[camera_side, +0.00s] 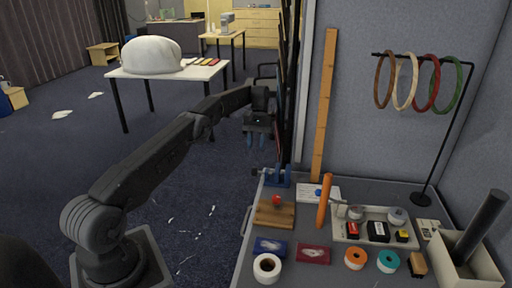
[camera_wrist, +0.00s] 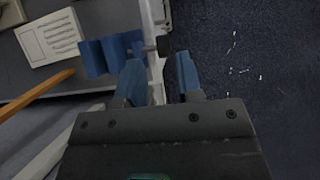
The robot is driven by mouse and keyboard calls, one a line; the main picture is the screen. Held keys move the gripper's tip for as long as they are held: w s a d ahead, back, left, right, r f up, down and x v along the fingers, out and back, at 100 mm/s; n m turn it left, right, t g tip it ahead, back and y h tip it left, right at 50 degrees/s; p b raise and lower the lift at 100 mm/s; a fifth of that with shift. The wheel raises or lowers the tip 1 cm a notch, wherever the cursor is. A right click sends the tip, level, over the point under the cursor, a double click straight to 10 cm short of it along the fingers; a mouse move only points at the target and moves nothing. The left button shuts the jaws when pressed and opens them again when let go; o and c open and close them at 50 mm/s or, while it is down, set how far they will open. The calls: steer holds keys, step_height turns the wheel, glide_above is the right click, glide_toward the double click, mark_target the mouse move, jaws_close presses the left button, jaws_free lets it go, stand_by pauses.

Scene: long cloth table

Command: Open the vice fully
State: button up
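The blue vice (camera_side: 278,179) sits at the far left corner of the cloth table. In the wrist view the blue vice (camera_wrist: 97,58) shows near the table edge, left of my fingers, with a small dark knob on its edge side. I cannot tell how wide its jaws stand. My gripper (camera_side: 256,140) is above the vice and slightly left of it, pointing down. In the wrist view its two blue fingers (camera_wrist: 161,75) are apart with nothing held between them. The left finger overlaps part of the vice in that view.
A tall wooden strip (camera_side: 324,105) leans on the partition. Open floor (camera_side: 190,225) lies left of the table.

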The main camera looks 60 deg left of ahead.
mark_target(255, 168)
step_height(255, 168, up, 4)
steer(key=s+d+t+y, duration=0.2)
steer(key=t+y, duration=0.3)
steer(key=f, duration=1.4)
steer(key=shift+w+a, duration=0.2)
jaws_close()
steer(key=shift+g+h, duration=0.3)
